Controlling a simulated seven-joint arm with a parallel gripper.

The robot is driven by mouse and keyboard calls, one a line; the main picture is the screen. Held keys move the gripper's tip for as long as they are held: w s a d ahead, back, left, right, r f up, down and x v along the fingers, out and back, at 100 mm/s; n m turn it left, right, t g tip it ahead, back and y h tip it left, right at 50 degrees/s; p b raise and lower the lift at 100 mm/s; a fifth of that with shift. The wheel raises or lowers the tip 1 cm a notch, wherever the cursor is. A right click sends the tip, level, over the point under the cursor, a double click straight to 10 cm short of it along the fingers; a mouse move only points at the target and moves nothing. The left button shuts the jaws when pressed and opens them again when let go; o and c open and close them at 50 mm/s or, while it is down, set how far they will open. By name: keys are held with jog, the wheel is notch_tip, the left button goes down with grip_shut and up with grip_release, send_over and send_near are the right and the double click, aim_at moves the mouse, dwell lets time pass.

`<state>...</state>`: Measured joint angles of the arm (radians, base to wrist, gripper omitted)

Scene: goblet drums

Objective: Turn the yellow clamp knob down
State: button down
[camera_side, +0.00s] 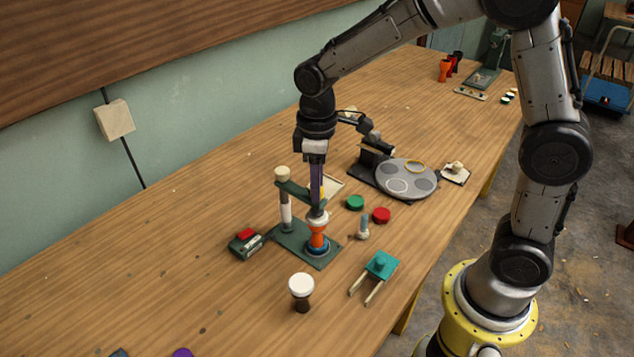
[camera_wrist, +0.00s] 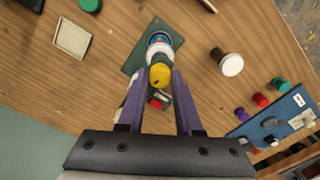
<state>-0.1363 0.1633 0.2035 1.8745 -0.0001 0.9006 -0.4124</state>
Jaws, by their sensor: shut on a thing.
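The yellow clamp knob (camera_wrist: 160,76) sits between the two purple fingers of my gripper (camera_wrist: 158,80) in the wrist view. My gripper (camera_side: 317,198) points straight down in the side view and is shut on the knob, whose yellow edge barely shows beside the fingers. The green clamp stand (camera_side: 290,240) has a post at its left and an arm reaching over to the knob. Below the knob, an orange goblet drum (camera_side: 317,238) with a pale top stands upright in a blue ring on the base. The knob's contact with the drum is hidden.
A dark drum with a white top (camera_side: 301,288) stands in front. A teal block with two prongs (camera_side: 380,266), a small bolt-like piece (camera_side: 362,228), red (camera_side: 381,215) and green (camera_side: 355,202) discs lie to the right. A green box with a red top (camera_side: 246,242) is at left.

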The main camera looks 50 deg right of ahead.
jog(key=m, duration=0.5)
jog(key=shift+m, duration=0.3)
jog(key=m, duration=1)
jog(key=shift+m, duration=0.4)
jog(key=m, duration=0.4)
jog(key=shift+r+m, duration=0.1)
jog(key=shift+m, duration=0.2)
jog(key=c, duration=0.6)
grip_release()
